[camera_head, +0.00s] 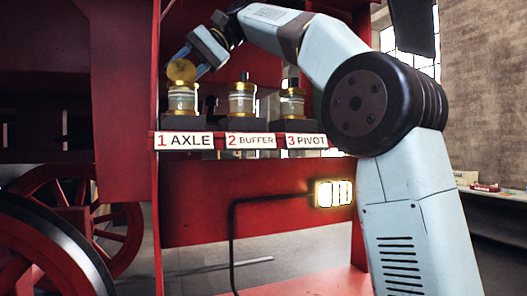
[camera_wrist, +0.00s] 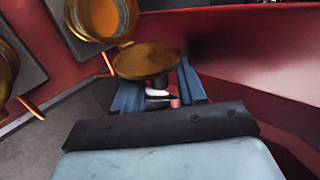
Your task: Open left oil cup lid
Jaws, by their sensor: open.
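The left oil cup (camera_head: 182,98), a glass cup with brass rims, stands above the "1 AXLE" label. Its round brass lid (camera_head: 181,71) stands raised above the cup, its flat face showing. In the wrist view the left oil cup (camera_wrist: 104,17) has an open mouth with amber inside, and the lid (camera_wrist: 147,61) is swung up beside it. My gripper (camera_head: 189,52) is behind the lid at its upper right.
The middle oil cup (camera_head: 242,99) and right oil cup (camera_head: 292,102) stand close to the right, above "2 BUFFER" and "3 PIVOT" labels on the red shelf edge. Another brass-rimmed cup (camera_wrist: 5,70) shows at the wrist view's left edge. A lit box (camera_head: 334,194) is below.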

